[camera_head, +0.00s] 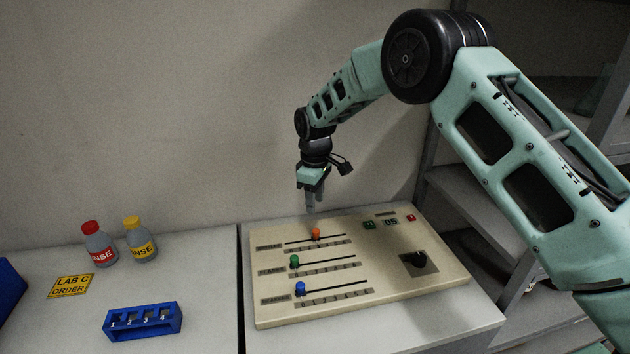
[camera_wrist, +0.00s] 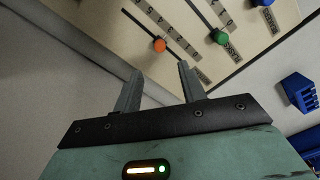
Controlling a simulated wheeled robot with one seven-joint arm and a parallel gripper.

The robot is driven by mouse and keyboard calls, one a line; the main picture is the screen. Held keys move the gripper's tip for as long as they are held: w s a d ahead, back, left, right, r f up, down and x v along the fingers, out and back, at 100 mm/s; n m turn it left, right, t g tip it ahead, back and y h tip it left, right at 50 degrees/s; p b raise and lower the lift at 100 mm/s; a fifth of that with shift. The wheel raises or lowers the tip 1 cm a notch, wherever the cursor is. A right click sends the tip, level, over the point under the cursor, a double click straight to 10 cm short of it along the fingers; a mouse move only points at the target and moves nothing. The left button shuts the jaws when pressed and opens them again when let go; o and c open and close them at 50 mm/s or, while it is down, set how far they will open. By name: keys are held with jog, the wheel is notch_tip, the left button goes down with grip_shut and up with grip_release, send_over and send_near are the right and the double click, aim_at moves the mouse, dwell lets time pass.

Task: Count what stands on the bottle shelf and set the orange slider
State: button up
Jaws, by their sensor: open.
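The control panel (camera_head: 390,290) is a beige box with three sliders. The orange slider (camera_head: 316,233) is the rearmost, its knob near the middle of its track; the wrist view shows it too (camera_wrist: 159,45). My gripper (camera_head: 311,207) points down just above the orange knob, open and empty. In the wrist view the fingertips (camera_wrist: 158,72) are spread, with the knob beyond them. Two bottles, one red-capped (camera_head: 99,246) and one yellow-capped (camera_head: 140,241), stand on the left table. I cannot tell whether any surface in view is the bottle shelf.
The green slider (camera_head: 294,263) and blue slider (camera_head: 300,289) sit near their left ends. A blue numbered rack (camera_head: 143,320) and yellow sign (camera_head: 72,286) lie left. Grey shelving (camera_head: 470,200) stands right.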

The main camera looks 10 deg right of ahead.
notch_tip(320, 180, up, 8)
jog(key=b, duration=0.1)
jog(key=shift+f, duration=0.15)
jog(key=s+a+r+m+y, duration=0.1)
jog(key=s+a+r, duration=0.2)
jog(key=s, duration=0.7)
jog(key=s+a+r, duration=0.3)
jog(key=s+a, duration=0.1)
jog(key=s, duration=0.6)
jog(key=s+d+f+m, duration=0.1)
jog(key=s+d, duration=0.2)
jog(key=s, duration=0.8)
jog(key=s+d+f+m, duration=0.1)
jog(key=s+d, duration=0.2)
jog(key=s, duration=0.9)
jog(key=shift+f, duration=0.3)
